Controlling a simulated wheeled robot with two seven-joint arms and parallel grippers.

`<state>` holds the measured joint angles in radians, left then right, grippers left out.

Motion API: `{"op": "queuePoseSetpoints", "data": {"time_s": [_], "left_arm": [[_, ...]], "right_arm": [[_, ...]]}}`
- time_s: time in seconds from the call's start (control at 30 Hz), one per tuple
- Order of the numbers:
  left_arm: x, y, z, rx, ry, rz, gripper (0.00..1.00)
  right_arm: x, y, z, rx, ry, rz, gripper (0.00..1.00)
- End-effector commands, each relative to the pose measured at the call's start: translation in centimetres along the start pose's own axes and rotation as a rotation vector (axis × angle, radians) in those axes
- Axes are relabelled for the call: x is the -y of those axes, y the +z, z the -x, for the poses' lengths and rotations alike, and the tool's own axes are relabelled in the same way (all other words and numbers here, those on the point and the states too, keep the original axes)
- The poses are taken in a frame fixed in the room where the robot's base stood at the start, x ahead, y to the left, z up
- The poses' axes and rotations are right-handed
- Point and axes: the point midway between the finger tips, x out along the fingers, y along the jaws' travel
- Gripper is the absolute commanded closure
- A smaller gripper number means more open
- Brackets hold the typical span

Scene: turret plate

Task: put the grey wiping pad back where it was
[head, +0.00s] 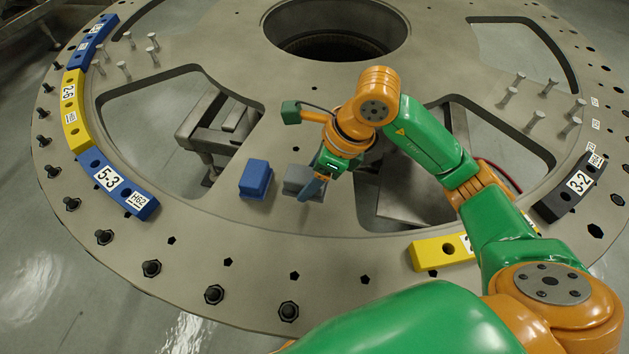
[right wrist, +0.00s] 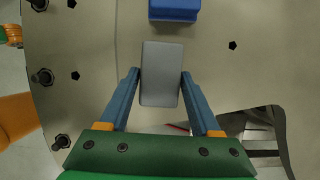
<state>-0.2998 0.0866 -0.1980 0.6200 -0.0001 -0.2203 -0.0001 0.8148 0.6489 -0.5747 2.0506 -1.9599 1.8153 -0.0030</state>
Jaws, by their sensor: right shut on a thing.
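The grey wiping pad (head: 294,180) is at the near middle of the turret plate, just right of a similar blue block (head: 256,178). My right gripper (head: 304,182) is shut on the grey pad. In the right wrist view one blue finger lies along each long side of the grey pad (right wrist: 161,75). The blue block (right wrist: 174,9) shows beyond its far end with a small gap. The pad is at or close to the plate surface; I cannot tell if it touches. One finger hides part of it in the head view. My left gripper is not in view.
The grey turret plate (head: 330,215) has large cutouts and a round central hole. Blue and yellow labelled segments (head: 118,184) line its left rim; a yellow one (head: 430,254) and a black one (head: 570,188) lie right. Pins (head: 545,88) stand upright at right. Plate left of the blue block is clear.

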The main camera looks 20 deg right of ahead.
Motion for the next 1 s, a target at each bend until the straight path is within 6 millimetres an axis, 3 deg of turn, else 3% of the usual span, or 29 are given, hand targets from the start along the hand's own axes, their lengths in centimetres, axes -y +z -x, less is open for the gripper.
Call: {"op": "queuePoseSetpoints", "data": {"time_s": [0.13,0.3,0.67,0.7,0.8,1.0], "left_arm": [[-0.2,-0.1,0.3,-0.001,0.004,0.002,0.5],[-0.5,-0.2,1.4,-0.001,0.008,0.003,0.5],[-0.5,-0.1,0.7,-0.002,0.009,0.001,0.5],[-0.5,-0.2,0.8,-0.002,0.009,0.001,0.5],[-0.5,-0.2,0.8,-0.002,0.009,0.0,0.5],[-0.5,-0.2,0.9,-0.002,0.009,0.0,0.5]], "right_arm": [[1.4,-0.8,-1.6,-0.002,0.003,-0.004,0.88],[1.4,-1.7,-4.0,0.0,0.003,0.001,0.88],[1.4,-2.0,-4.8,0.003,0.0,0.004,0.88],[1.4,-1.9,-4.7,0.002,0.0,0.003,0.3],[1.4,-1.9,-4.7,0.002,0.001,0.003,0.06],[1.4,-1.9,-4.7,0.002,0.001,0.003,0.06]]}}
